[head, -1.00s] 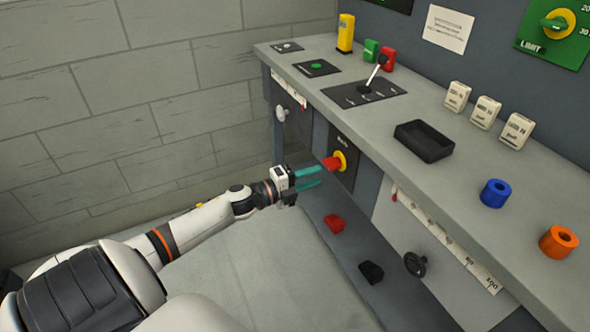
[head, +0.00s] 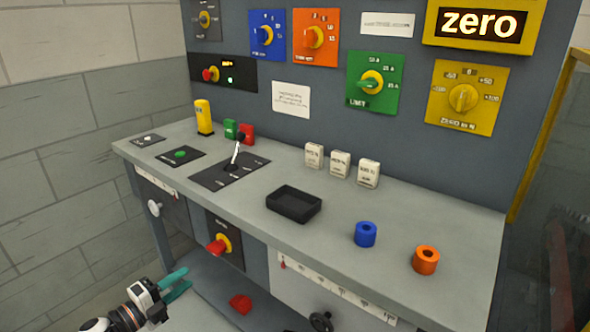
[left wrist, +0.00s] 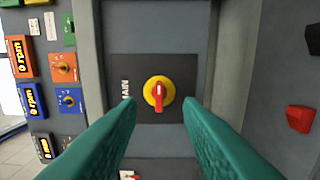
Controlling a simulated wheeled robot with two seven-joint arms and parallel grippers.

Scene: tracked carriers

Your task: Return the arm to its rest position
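My left gripper (head: 187,279) is at the lower left of the head view, in front of the bench. Its two teal fingers are apart with nothing between them. The main switch (head: 222,244), a red handle on a yellow disc, is on the bench front, up and to the right of the fingertips. In the left wrist view the switch (left wrist: 159,94) shows straight ahead, in the gap between the fingers and clear of them. Its red handle points down there. My right gripper is out of view.
The bench top (head: 330,225) carries a black tray (head: 294,204), a blue ring (head: 365,234), an orange ring (head: 426,260) and a lever (head: 235,155). A red block (head: 240,304) is low under the bench. A yellow display (head: 480,24) reads "zero".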

